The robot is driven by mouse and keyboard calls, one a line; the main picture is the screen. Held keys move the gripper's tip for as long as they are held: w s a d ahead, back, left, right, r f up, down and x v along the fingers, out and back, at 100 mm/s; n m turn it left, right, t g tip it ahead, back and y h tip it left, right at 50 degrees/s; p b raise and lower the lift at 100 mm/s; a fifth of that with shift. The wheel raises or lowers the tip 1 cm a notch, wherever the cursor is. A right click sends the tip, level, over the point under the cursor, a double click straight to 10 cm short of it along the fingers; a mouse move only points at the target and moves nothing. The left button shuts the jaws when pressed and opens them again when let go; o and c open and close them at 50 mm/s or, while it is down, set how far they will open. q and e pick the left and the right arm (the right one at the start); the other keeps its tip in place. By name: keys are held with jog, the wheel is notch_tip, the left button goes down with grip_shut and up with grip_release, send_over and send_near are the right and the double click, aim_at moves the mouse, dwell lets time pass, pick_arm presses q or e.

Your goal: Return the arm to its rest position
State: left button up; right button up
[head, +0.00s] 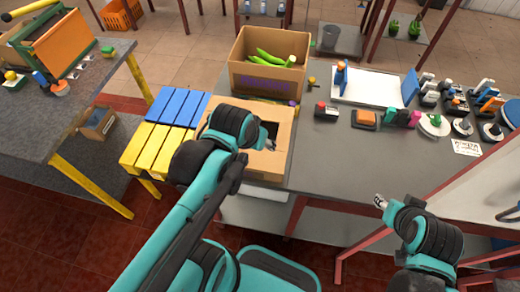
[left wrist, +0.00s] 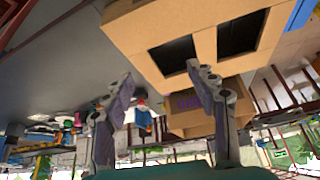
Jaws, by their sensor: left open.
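My left arm reaches up from the bottom of the head view, and its gripper (head: 268,140) is over the near cardboard box (head: 273,165), close to a dark opening in its top. In the left wrist view the two fingers of that gripper (left wrist: 158,80) stand wide apart with nothing between them. The same box shows two dark openings there (left wrist: 130,40). I cannot tell whether the fingers touch the box. My right gripper (head: 380,202) is off the table's front edge at the lower right, too small to tell open or shut.
A taller cardboard box (head: 268,82) with long green things stands behind. The grey table (head: 345,160) carries several small devices and a white board (head: 375,88) at right. Its front middle is clear.

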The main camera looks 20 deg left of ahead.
pick_arm(q)
jog(key=shift+s+d+f+m+t, duration=0.15)
jog(key=shift+s+d+f+t, duration=0.2)
jog(key=shift+s+d, duration=0.2)
jog(key=shift+s+d+f+m+t, duration=0.2)
jog(key=shift+s+d+t, duration=0.15)
jog(key=shift+s+d, duration=0.2)
jog(key=shift+f, duration=0.15)
